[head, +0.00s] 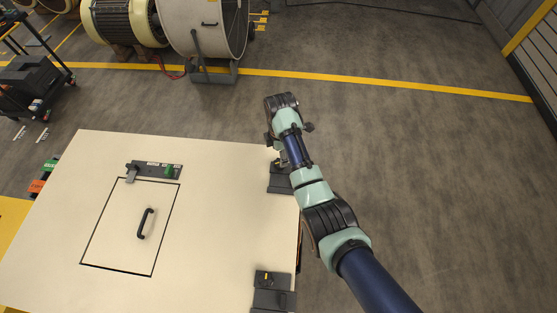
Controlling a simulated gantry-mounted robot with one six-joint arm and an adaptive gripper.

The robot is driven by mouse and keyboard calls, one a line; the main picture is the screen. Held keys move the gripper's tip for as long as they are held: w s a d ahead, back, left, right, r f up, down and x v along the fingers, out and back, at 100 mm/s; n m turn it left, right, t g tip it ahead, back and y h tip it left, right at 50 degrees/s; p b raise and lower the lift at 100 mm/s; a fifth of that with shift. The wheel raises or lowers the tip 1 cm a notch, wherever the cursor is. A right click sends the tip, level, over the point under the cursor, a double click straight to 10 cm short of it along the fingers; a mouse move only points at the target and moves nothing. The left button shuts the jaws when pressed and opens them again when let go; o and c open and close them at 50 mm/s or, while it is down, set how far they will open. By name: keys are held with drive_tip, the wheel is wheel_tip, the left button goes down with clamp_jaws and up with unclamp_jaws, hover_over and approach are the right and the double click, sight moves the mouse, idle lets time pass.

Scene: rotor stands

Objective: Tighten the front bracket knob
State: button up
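Two dark brackets sit on the right edge of the pale table in the head view. The farther bracket (280,184) is partly covered by my arm, and its knob cannot be made out clearly. The nearer bracket (272,299) is in the open at the bottom, with a small dark and yellow knob-like part (267,278) on top. I cannot tell which of them is the front one. My arm reaches over the table's right edge, its end close to the farther bracket. My gripper is mostly hidden by the wrist, so its fingers and any contact are unclear.
The pale table top (60,220) has a panel outline with a black handle (145,223) and a dark latch-like strip (158,170). Large cylindrical machines stand behind on the floor. A dark cart (28,82) is at the far left. The floor (430,170) at right is clear.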

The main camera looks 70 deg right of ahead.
wheel_tip(320, 180, down, 5)
drive_tip(key=shift+f+b, duration=0.15)
drive_tip(key=shift+b, duration=0.15)
drive_tip(key=c, duration=1.1)
drive_tip(key=shift+c, duration=0.2)
